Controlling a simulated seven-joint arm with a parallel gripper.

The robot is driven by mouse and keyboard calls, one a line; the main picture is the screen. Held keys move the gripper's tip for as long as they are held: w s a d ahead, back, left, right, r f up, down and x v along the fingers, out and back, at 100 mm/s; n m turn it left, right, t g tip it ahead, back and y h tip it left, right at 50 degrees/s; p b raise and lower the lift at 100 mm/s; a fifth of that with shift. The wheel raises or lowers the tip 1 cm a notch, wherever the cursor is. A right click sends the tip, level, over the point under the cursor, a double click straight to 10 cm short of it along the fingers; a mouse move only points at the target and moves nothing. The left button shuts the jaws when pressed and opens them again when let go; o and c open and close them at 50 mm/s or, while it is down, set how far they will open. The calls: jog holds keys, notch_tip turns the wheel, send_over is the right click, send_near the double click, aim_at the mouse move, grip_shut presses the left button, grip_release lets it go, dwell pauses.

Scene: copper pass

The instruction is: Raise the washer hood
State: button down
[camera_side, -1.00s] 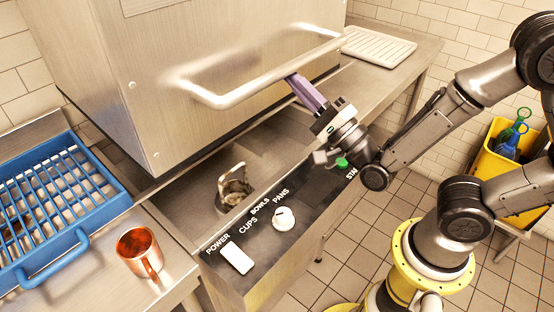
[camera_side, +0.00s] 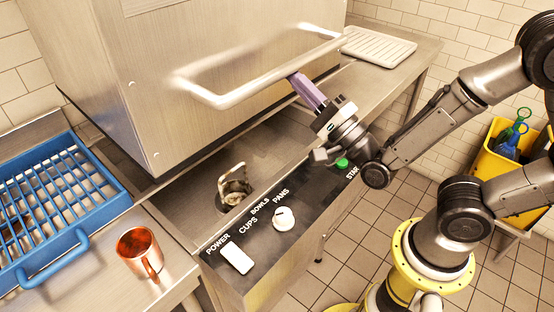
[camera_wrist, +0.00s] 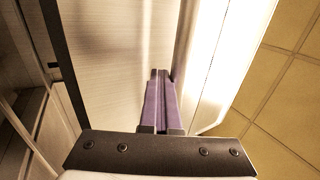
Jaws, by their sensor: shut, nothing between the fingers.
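The washer hood (camera_side: 110,60) is a large steel box standing above the wash bay, with a gap under its lower edge. Its tubular bar handle (camera_side: 240,95) runs across the front. In the side view my gripper (camera_side: 293,76) has its purple fingers shut and empty, with the tips at the underside of the handle bar. Whether they touch the bar I cannot tell.
A control panel (camera_side: 260,255) with a knob and switch lies below the hood. A blue rack (camera_side: 100,180) and a copper cup (camera_side: 140,252) stand at left. A white ribbed tray (camera_side: 380,47) lies on the far counter.

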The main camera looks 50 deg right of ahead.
notch_tip(320, 180, up, 20)
dwell(2.7)
jog(key=shift+s+f, duration=0.15)
jog(key=v, duration=0.6)
jog(key=shift+s+f, duration=0.2)
jog(key=shift+s, duration=0.05)
dwell(0.4)
jog(key=shift+d, duration=0.1)
jog(key=d+f+n+g, duration=0.3)
jog(key=f+n+g, duration=0.5)
jog(key=f+n, duration=0.15)
jog(key=s+d+f+n+g, duration=0.1)
jog(key=s+f+n+g, duration=0.7)
jog(key=s+f+g, duration=0.2)
notch_tip(320, 180, down, 4)
jog(key=shift+s+d+f, duration=0.1)
jog(key=shift+s+d, duration=0.3)
jog(key=shift+s, duration=0.65)
